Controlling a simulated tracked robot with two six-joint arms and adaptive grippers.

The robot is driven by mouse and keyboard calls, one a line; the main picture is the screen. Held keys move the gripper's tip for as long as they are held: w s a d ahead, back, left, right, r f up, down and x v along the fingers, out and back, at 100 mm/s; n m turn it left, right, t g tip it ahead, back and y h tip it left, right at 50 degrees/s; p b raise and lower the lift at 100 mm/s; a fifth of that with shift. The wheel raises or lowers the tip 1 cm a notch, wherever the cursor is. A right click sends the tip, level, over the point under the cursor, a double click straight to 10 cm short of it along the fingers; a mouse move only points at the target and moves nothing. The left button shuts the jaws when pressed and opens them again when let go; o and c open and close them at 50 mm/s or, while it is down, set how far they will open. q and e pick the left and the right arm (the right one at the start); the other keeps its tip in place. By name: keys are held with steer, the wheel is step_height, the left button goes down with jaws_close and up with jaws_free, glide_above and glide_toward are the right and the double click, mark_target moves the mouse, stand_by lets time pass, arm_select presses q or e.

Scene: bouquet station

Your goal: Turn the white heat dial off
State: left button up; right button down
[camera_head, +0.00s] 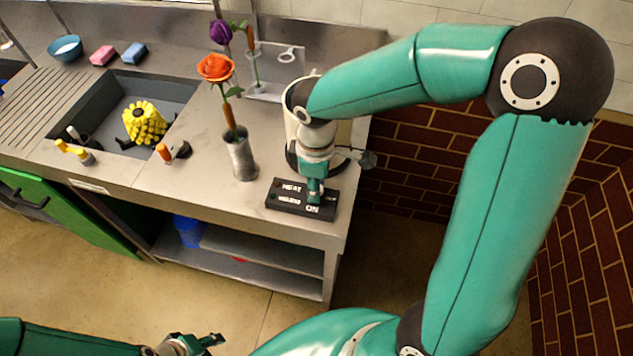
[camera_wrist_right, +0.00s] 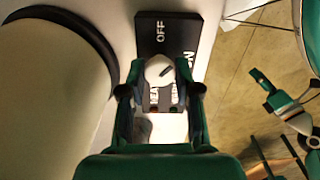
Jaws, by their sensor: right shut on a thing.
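The white heat dial (camera_wrist_right: 158,68) is a round knob with a dark pointer mark, set on a black control box (camera_head: 285,204). The box also shows in the right wrist view (camera_wrist_right: 150,28), with OFF at its far end and ON beside the fingers. My right gripper (camera_head: 315,193) reaches down onto the box from above. In the right wrist view its fingers (camera_wrist_right: 160,92) are closed around the dial, and they cover part of the lettering. My left gripper (camera_head: 207,342) is low in the head view, away from the counter; its finger opening is unclear.
A cream pot (camera_wrist_right: 50,75) with a dark base ring stands close beside the box. A grey vase (camera_head: 240,155) holds an orange flower (camera_head: 215,68) to the left. A sink (camera_head: 115,105) holds a yellow object (camera_head: 143,122). The counter's front edge lies close to the box.

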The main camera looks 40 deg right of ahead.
steer(key=n, duration=0.4)
steer(key=shift+r+n+p, duration=0.1)
steer(key=shift+n+p, duration=0.2)
steer(key=shift+p, duration=0.05)
steer(key=shift+w+n+p, duration=0.15)
steer(key=shift+n+p, duration=0.25)
steer(key=shift+n, duration=1.3)
steer(key=c, duration=0.8)
jaws_free()
step_height(320, 180, up, 12)
